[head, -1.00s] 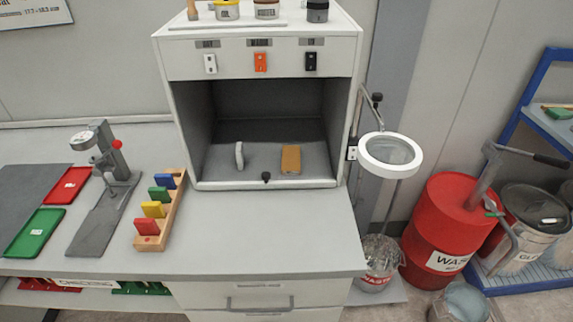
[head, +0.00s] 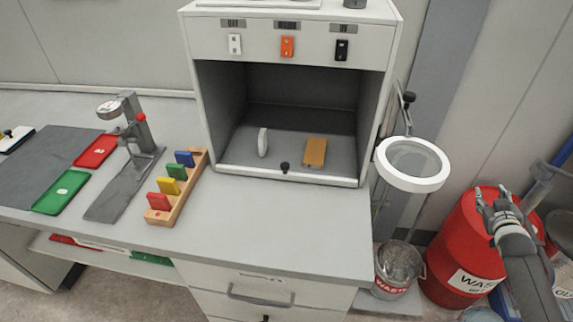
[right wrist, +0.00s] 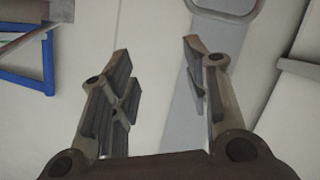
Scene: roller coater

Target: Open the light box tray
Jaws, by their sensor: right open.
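The light box (head: 216,130) is a white cabinet with an open dark front, standing at the back right of the bench. Its tray (head: 240,173) forms the grey floor, with a white front edge and a small black knob (head: 285,168) at the middle of that edge. A white upright piece (head: 263,142) and an orange-brown block (head: 315,152) stand on the tray. My right gripper (head: 493,196) is at the right of the head view, in front of the red drum and well away from the knob. In the right wrist view its fingers (right wrist: 160,75) are apart and empty. My left gripper is not in view.
A ring magnifier (head: 413,165) stands between the box and my right gripper. A wooden rack (head: 190,200) with coloured cards, a grey press (head: 135,135), a red tray (head: 97,150) and a green tray (head: 60,192) are on the left. The bench (head: 270,215) before the box is clear.

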